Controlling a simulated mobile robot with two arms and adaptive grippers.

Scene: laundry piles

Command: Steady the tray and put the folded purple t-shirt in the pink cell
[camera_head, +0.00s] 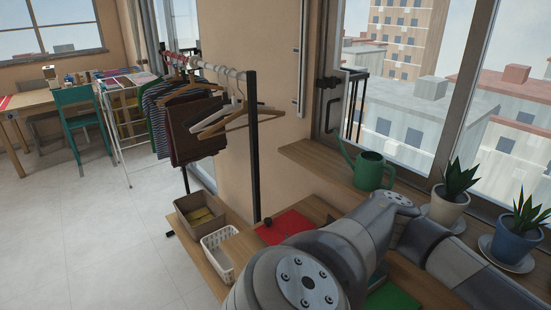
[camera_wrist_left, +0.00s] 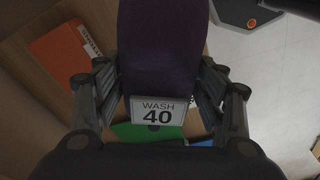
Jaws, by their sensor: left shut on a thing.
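A dark purple folded cloth, the t-shirt (camera_wrist_left: 160,45), fills the top middle of the left wrist view. My left gripper (camera_wrist_left: 157,72) is shut on it, with one finger along each side. A white card (camera_wrist_left: 157,111) reading "WASH 40" shows at the cloth's lower end; I cannot tell what it is fixed to. Neither gripper shows in the head view, where my own grey arm links cover the lower right. I cannot make out the tray as a whole or a pink cell; the cloth and arm may hide them.
An orange-red panel (camera_wrist_left: 62,52) with a printed card, and a green patch (camera_wrist_left: 135,131), lie below the gripper. In the head view a red flat area (camera_head: 290,226) and a green one (camera_head: 393,300) flank my arm. A watering can (camera_head: 370,172) and potted plants (camera_head: 449,195) line the sill.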

